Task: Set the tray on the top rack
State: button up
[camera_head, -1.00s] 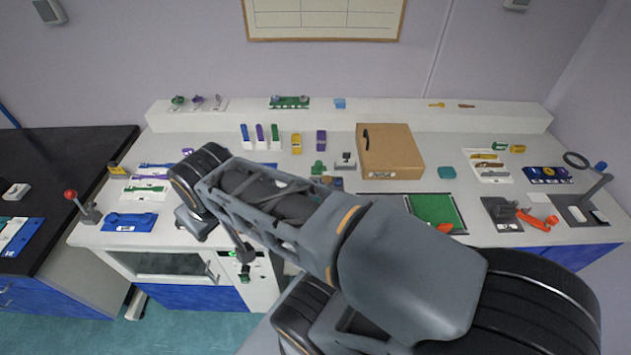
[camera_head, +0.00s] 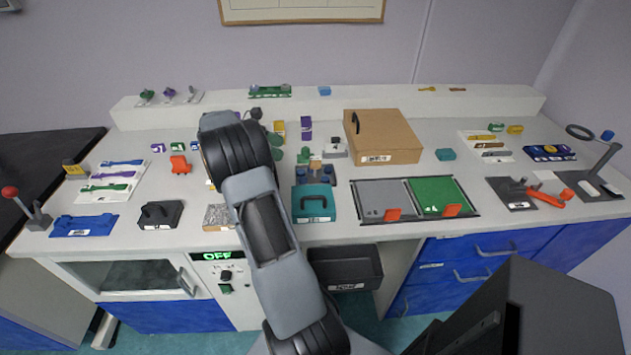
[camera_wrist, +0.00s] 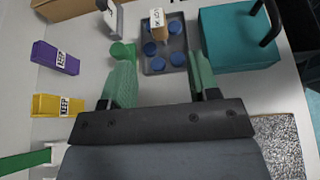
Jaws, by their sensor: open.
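A small grey tray (camera_wrist: 176,67) with several round blue pieces lies on the bench in the wrist view, with a tan labelled piece (camera_wrist: 157,24) standing on it. The tray also shows right of my arm in the head view (camera_head: 330,172). My gripper (camera_wrist: 160,72) is open and empty, its green fingers pointing toward the tray; the right finger is close to the tray's right edge, the left one beside a green knob (camera_wrist: 122,50). An oven-like cabinet with a shut glass door (camera_head: 140,275) is at front left. Any rack inside is too dark to tell.
A teal handled block (camera_wrist: 237,40) stands right of the tray. Purple (camera_wrist: 55,57) and yellow (camera_wrist: 58,105) KEEP blocks stand left. A cardboard box (camera_head: 385,137) is behind right. The panel reads OFF (camera_head: 217,255). A dark open bin (camera_head: 345,270) sits below the bench edge.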

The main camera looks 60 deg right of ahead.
aim_at(312, 158)
jog(key=shift+g, duration=0.4)
jog(key=x, duration=0.9)
jog(key=shift+w+d+f, duration=0.25)
jog(key=shift+w+f, duration=0.05)
jog(key=shift+w, duration=0.05)
jog(key=shift+f+x, duration=0.2)
jog(key=shift+x, duration=2.7)
jog(key=shift+w, duration=0.1)
jog(key=shift+c, duration=0.2)
grip_shut()
